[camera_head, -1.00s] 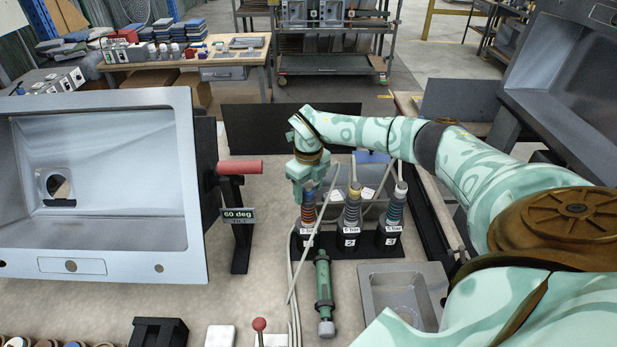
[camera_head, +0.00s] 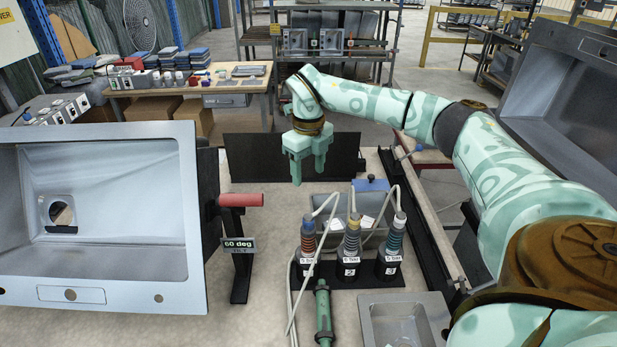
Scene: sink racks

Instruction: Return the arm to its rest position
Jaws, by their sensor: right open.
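My right arm (camera_head: 375,103) comes in from the right and reaches over the back of the workbench. Its right gripper (camera_head: 308,176) points down, open and empty, in front of the dark back panel. It is clear of the three tools (camera_head: 350,245) standing in the black holder (camera_head: 350,275); these have ribbed orange, yellow and blue collars with pale cables. The small labels on the holder are only partly readable. My left gripper is not in the view.
A grey sink (camera_head: 100,220) on a tilt stand with a red handle (camera_head: 240,200) and a "60 deg" sign fills the left. A green cylindrical tool (camera_head: 324,312) and a small metal basin (camera_head: 404,322) lie in front. Another sink (camera_head: 570,100) stands at the right.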

